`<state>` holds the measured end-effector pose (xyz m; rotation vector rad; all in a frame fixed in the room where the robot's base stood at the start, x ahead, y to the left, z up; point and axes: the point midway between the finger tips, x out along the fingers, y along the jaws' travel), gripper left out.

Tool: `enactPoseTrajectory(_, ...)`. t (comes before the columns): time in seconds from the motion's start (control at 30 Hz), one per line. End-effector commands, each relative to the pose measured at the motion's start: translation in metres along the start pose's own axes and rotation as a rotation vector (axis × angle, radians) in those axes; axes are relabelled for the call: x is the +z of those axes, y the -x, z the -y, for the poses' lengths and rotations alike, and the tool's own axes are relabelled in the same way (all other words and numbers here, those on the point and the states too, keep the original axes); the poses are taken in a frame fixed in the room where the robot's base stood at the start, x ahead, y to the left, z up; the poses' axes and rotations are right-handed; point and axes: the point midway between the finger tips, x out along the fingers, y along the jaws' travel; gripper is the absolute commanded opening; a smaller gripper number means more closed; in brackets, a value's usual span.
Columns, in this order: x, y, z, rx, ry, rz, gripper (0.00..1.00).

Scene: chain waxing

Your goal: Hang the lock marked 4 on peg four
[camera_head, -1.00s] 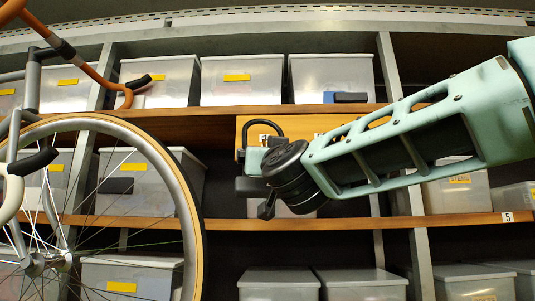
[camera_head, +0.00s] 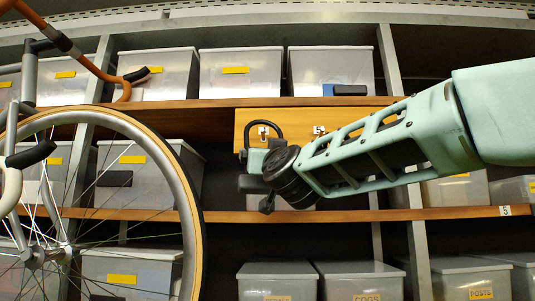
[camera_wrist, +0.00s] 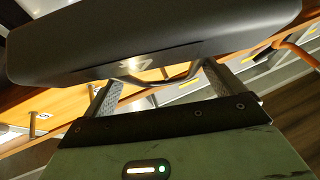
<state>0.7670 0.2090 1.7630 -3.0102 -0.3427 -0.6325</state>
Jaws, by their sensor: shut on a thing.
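The lock is a U shape with a black shackle (camera_head: 251,131) pointing up and a dark grey crossbar (camera_head: 250,184) below. In the wrist view the crossbar (camera_wrist: 80,50) fills the top, with a pale mark on it that I cannot read surely. My gripper (camera_head: 258,160) is shut on the lock, its metal fingers (camera_wrist: 160,90) reaching to it. The lock is upright in front of the wooden peg board (camera_head: 290,112). A white tag (camera_head: 263,131) shows inside the shackle loop; its number is unclear. I cannot tell whether the shackle is around a peg.
A tag marked 5 (camera_head: 319,130) is on the board right of the shackle. Grey bins (camera_head: 240,75) fill the shelves around. A bicycle wheel (camera_head: 190,200) stands close on the left. In the wrist view a peg (camera_wrist: 33,125) shows at left.

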Motion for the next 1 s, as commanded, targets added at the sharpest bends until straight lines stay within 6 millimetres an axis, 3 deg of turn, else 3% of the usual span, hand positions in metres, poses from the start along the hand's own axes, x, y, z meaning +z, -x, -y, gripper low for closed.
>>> enactPoseTrajectory(0.27,0.003,-0.013,-0.004,0.002,0.001,-0.006,0.4)
enactPoseTrajectory(0.6,0.017,-0.017,-0.007,0.002,-0.001,-0.006,0.4)
enactPoseTrajectory(1.0,0.021,-0.017,-0.007,0.001,-0.001,-0.006,0.4)
